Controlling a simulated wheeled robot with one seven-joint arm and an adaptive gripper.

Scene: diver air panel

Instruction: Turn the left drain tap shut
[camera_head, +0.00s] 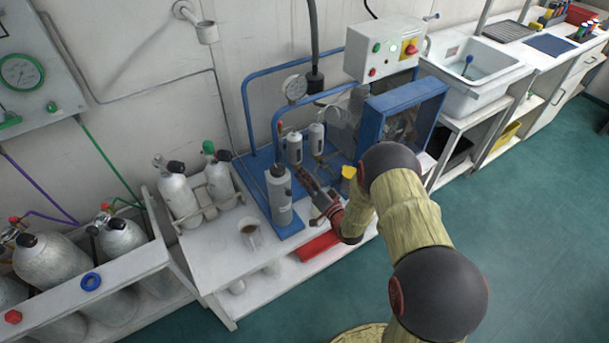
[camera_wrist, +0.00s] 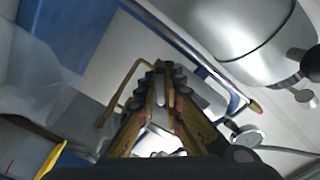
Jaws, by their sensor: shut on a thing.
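Two white-grey filter housings stand side by side on the blue compressor frame in the head view, the left one (camera_head: 294,149) and the right one (camera_head: 317,138). My gripper (camera_head: 301,174) reaches in from the right, with its fingertips just below the left housing. In the wrist view my gripper (camera_wrist: 158,82) has its fingers close together, shut on the left drain tap. The tap is mostly hidden by the fingers, so its angle cannot be told.
A grey cylinder (camera_head: 279,194) stands close left of my gripper. A mug (camera_head: 249,233) is on the white bench. The blue fan guard (camera_head: 405,112) and control box (camera_head: 385,50) are behind and right. Floor is clear at the right.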

